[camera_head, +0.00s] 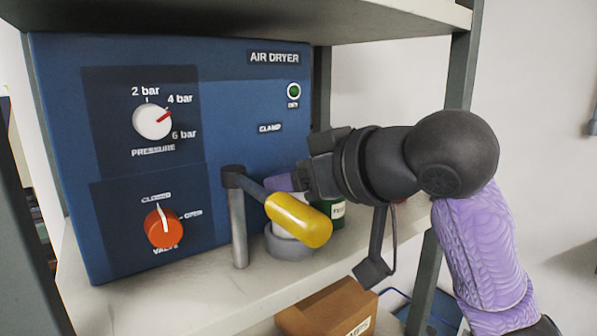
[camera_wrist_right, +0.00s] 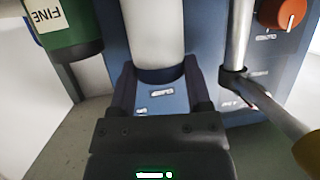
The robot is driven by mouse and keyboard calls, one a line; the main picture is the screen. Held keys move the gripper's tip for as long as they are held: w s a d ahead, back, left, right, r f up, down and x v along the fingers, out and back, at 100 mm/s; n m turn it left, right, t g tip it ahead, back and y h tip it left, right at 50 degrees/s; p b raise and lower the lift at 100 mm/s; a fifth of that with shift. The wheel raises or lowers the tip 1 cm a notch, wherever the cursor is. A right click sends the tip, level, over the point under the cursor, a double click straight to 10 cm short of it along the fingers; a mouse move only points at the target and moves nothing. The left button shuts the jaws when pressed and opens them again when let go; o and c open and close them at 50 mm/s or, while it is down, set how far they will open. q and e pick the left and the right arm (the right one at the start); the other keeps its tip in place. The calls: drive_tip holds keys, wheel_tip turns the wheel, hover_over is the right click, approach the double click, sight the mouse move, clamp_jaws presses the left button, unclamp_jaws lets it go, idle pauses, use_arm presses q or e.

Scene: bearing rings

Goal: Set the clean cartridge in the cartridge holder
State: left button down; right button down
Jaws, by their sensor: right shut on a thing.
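My right gripper (camera_head: 290,181) reaches in from the right in front of the air dryer. In the right wrist view its fingers (camera_wrist_right: 160,88) are shut around the dark end of a white cylinder, which I take as the clean cartridge (camera_wrist_right: 158,35). In the head view the gripper and the yellow handle hide most of that cartridge. A grey round cup (camera_head: 287,246), seemingly the cartridge holder, stands on the shelf below the gripper, partly behind the handle. I cannot tell whether the cartridge touches or sits inside it. My left gripper is not in view.
The clamp lever with its yellow handle (camera_head: 299,220) and grey post (camera_head: 238,228) stands close left of the gripper. A green canister labelled FINE (camera_wrist_right: 65,30) stands beside the cartridge. The blue air dryer (camera_head: 235,130) is behind; a brown box (camera_head: 325,308) is below the shelf.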

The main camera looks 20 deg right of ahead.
drive_tip(key=shift+f, duration=0.15)
unclamp_jaws()
drive_tip(key=shift+s+d+r, duration=0.15)
drive_tip(key=shift+s+r, duration=0.1)
drive_tip(key=b+v, duration=0.2)
drive_tip(key=v, duration=0.9)
drive_tip(key=shift+s+d+b, duration=0.1)
drive_tip(key=shift+s+b, duration=0.1)
drive_tip(key=shift+b, duration=0.15)
